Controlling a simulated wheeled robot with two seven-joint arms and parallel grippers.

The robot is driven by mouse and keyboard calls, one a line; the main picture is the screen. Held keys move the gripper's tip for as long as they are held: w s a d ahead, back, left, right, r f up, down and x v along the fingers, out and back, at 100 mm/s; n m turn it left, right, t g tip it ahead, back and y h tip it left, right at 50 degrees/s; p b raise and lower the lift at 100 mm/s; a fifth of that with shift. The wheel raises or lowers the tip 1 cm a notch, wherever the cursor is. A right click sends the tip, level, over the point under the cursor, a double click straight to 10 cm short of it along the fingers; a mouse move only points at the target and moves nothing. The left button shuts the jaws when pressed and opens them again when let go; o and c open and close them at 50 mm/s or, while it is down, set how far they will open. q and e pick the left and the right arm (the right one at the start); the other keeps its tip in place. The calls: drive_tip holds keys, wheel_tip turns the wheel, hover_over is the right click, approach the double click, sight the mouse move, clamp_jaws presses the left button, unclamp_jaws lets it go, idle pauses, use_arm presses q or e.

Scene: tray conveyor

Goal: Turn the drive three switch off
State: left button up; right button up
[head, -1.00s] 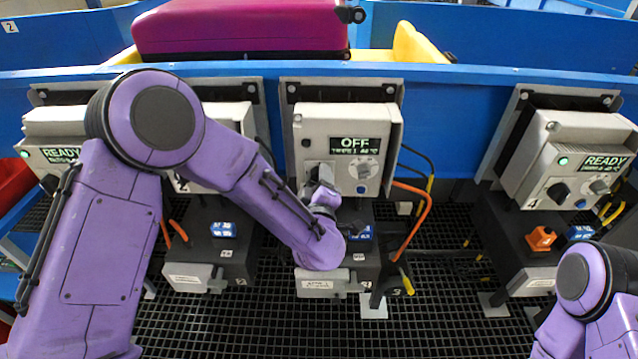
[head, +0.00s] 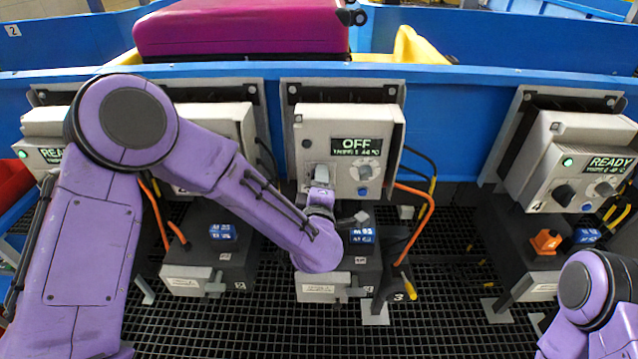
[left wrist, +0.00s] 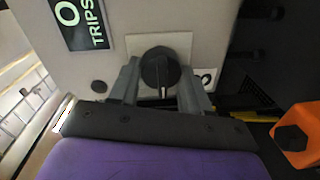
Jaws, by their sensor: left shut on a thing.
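The drive three box (head: 310,128) is pale grey, in the middle of the head view. Its lit display (head: 362,146) reads OFF. My left gripper (head: 320,178) is at the lower left of its face, and hides the switch there. In the left wrist view, the round black switch knob (left wrist: 160,68) sits on a pale square plate, between the two grey fingers of my left gripper (left wrist: 160,88). The gripper is shut on the knob. Part of the display (left wrist: 80,22) shows at the upper left there. My right gripper is out of view.
A drive box (head: 585,150) at the right and another (head: 48,125) at the far left read READY. My left arm covers much of a box between. A grey knob (head: 365,172) and blue button (head: 362,190) are right of my gripper. Orange cable (head: 424,215) hangs nearby.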

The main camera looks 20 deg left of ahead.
use_arm(q)
drive_tip(key=shift+f, duration=0.1)
drive_tip(key=o, duration=1.1)
drive_tip(key=shift+c, duration=0.2)
drive_tip(key=v, duration=1)
drive_tip(key=shift+s+b, duration=0.3)
drive_tip(key=shift+b, duration=0.15)
